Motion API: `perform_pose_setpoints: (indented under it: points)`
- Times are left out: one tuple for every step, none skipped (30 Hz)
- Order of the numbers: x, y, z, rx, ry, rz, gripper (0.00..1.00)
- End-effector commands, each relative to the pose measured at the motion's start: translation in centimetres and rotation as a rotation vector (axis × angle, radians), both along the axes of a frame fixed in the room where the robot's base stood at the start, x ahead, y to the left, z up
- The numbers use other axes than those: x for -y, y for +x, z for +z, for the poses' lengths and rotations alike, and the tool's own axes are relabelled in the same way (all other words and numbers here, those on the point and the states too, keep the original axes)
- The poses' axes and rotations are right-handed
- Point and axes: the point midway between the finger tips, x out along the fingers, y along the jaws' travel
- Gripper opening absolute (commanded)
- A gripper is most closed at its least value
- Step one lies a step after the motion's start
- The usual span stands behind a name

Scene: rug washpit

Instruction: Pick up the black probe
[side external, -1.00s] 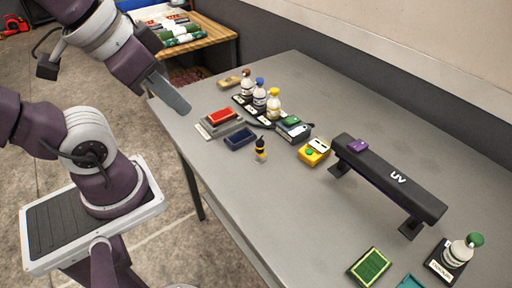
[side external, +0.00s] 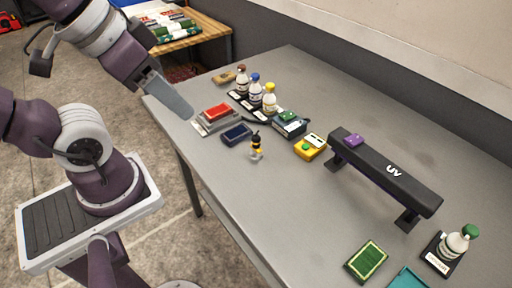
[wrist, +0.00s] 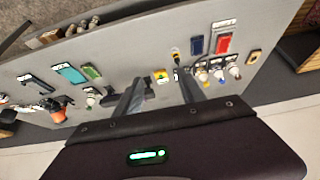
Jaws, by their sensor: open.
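A small upright piece with a black top and a yellow band (side external: 256,143) stands on the grey table, in front of the dark blue tray. It looks like the black probe, but I cannot be sure. In the wrist view it shows small, near the top middle (wrist: 175,52). My gripper (side external: 186,110) is above the table's left edge, to the left of this piece and well apart from it. In the wrist view my gripper's two fingers (wrist: 160,77) are spread with nothing held between them.
The red tray (side external: 217,111), dark blue tray (side external: 236,134), several bottles (side external: 255,88) and a yellow device (side external: 310,147) surround the piece. A black UV bench (side external: 385,172) stands to the right. The front middle of the table (side external: 290,215) is clear.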

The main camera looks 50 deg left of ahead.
Motion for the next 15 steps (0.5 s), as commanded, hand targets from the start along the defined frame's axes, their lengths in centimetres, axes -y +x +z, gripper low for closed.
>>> perform_pose_setpoints:
  points:
    - [0.0,0.4,0.0,-0.009,0.012,-0.018,0.47]
    - [-0.1,0.9,0.0,-0.021,0.028,-0.045,0.47]
    - [-0.3,2.0,-0.1,-0.046,0.062,-0.105,0.47]
    - [-0.4,3.1,-0.2,-0.070,0.095,-0.167,0.47]
    - [-0.6,4.5,-0.5,-0.099,0.133,-0.245,0.47]
    - [-1.0,6.6,-1.1,-0.141,0.185,-0.365,0.47]
    - [-1.3,8.3,-1.8,-0.172,0.223,-0.463,0.47]
    - [-1.6,9.9,-2.7,-0.201,0.259,-0.565,0.47]
    - [-2.2,12.0,-4.2,-0.240,0.299,-0.701,0.47]
    - [-2.5,13.5,-5.4,-0.267,0.324,-0.805,0.47]
    - [-3.0,14.9,-6.8,-0.290,0.346,-0.907,0.47]
    - [-3.5,16.5,-8.9,-0.316,0.368,-1.039,0.47]
    - [-3.9,17.6,-10.4,-0.333,0.380,-1.134,0.47]
    - [-4.2,18.5,-11.9,-0.345,0.390,-1.221,0.47]
    - [-4.7,19.4,-13.9,-0.357,0.398,-1.327,0.47]
